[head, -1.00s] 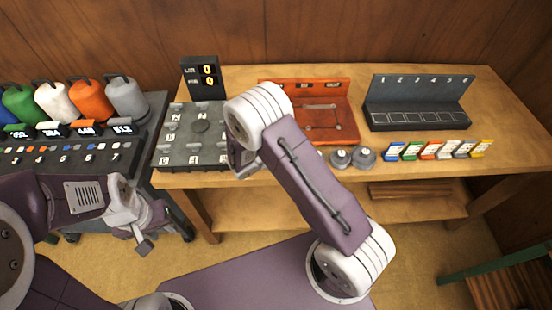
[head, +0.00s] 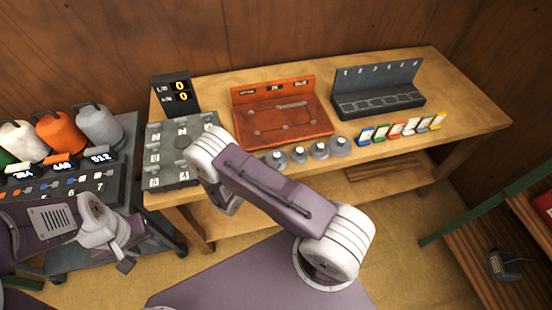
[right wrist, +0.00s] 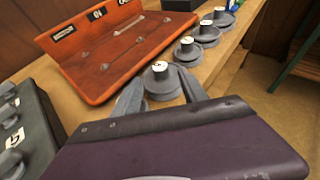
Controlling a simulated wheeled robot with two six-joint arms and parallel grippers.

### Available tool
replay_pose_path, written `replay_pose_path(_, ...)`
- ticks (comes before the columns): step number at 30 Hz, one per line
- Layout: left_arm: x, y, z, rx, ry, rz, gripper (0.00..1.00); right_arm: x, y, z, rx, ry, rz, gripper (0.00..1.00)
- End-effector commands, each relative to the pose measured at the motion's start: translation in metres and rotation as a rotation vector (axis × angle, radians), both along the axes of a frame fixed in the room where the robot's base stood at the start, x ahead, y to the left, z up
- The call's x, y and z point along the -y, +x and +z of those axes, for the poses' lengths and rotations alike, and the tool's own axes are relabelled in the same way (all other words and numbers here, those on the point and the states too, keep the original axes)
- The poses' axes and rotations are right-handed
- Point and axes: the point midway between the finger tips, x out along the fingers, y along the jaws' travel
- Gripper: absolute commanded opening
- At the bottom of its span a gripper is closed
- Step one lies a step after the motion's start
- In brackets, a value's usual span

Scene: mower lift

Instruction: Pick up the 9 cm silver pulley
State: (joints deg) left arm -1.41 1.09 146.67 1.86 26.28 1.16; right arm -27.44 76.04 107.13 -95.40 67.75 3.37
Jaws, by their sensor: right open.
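Several silver-grey round pulleys with white labels stand in a row along the front edge of the bench. The nearest pulley (right wrist: 161,84) in the right wrist view also shows at the row's left end in the head view (head: 276,161). Others (right wrist: 187,51) recede behind it. Their label figures are too small to tell which is 9 cm. My right gripper (right wrist: 156,88) is open, its two fingers on either side of the nearest pulley's near part; I cannot tell whether they touch it. In the head view my right arm hides its jaws. My left gripper (head: 122,252) hangs at lower left, away from the bench.
The orange-red board (head: 284,125) stands behind the pulleys. A grey numbered pad (head: 160,158) is left of it, a dark numbered rack (head: 378,99) right. Coloured cards (head: 400,131) stand at the front right. A green-edged shelf (head: 480,207) is at the right.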

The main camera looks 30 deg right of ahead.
Motion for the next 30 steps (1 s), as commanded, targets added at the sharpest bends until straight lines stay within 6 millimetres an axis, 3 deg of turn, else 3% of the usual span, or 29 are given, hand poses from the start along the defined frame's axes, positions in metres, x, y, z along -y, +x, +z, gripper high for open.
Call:
replay_pose_path(9,0.0,0.0,0.019,0.0,0.0,0.0,0.36,0.036,0.023,-0.015,0.001,0.001,-0.005,0.51)
replay_pose_path(17,0.0,0.0,0.018,0.0,0.0,0.0,0.36,0.04,0.027,-0.019,0.0,0.0,-0.001,0.51)
replay_pose_path(23,0.0,0.0,0.018,0.0,0.0,0.0,0.36,0.04,0.027,-0.019,0.0,0.0,-0.001,0.01)
replay_pose_path(30,0.0,0.0,0.019,0.0,0.0,0.0,0.36,0.04,0.027,-0.019,0.001,-0.001,-0.001,0.0)
